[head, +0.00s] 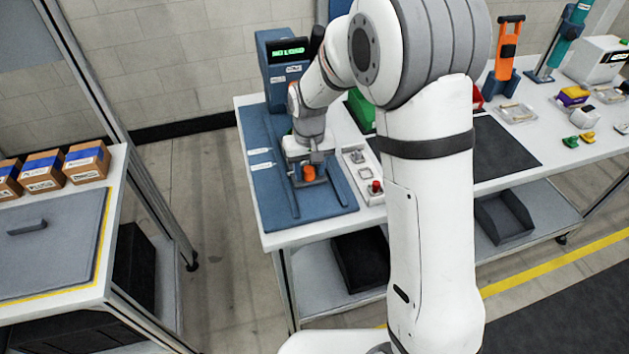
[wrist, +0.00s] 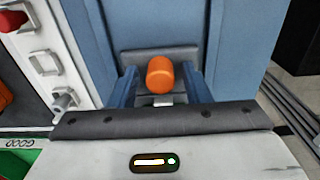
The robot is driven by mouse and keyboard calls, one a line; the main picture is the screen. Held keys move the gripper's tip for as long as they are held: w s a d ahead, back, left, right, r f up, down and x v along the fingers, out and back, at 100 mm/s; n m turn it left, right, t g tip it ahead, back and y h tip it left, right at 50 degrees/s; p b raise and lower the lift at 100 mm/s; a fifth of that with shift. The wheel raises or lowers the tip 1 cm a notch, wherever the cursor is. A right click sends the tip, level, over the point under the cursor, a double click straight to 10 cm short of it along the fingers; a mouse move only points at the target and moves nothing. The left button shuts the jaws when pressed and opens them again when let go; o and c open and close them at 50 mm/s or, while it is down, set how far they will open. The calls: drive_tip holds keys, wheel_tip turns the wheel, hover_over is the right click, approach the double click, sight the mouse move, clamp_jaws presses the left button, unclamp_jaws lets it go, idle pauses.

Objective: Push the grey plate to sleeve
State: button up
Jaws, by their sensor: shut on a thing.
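The grey plate (wrist: 133,57) lies between two blue rails (wrist: 201,86) in the wrist view, with an upright orange knob (wrist: 160,74) in front of its middle. The knob also shows in the head view (head: 309,173), low over the blue fixture (head: 268,205). My gripper (head: 306,165) points down there and is shut on the orange knob. The fingertips are mostly hidden by my wrist and the knob. I cannot make out the sleeve clearly in either view.
A blue machine (head: 283,62) with a green "NO LOAD" display stands behind the fixture. A small panel with a red button (head: 376,187) is just right of it. A green bin (head: 361,111) and a dark mat (head: 503,150) lie farther right. My arm hides part of the table.

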drive_tip(key=shift+w+a+f+p, duration=0.15)
drive_tip(key=shift+w+a+f, duration=0.1)
drive_tip(key=shift+w, duration=0.5)
drive_tip(key=shift+w+a+f+p, duration=0.2)
drive_tip(key=shift+w+f, duration=0.1)
drive_tip(key=shift+w, duration=0.5)
drive_tip(key=shift+w+a+f+p, duration=0.1)
drive_tip(key=shift+w+a+f, duration=0.15)
drive_tip(key=shift+w, duration=0.5)
drive_tip(key=o, duration=0.5)
drive_tip(key=shift+c, duration=0.2)
drive_tip(key=shift+r, duration=0.15)
drive_tip(key=shift+w+a+r+p, duration=0.1)
drive_tip(key=shift+w+r+p, duration=0.1)
drive_tip(key=shift+r+p, duration=0.35)
drive_tip(key=shift+w+r+p, duration=0.15)
drive_tip(key=shift+r+p, duration=0.25)
drive_tip(key=shift+r, duration=0.2)
drive_tip(key=shift+r+p, duration=1.6)
drive_tip(key=shift+r, duration=1.4)
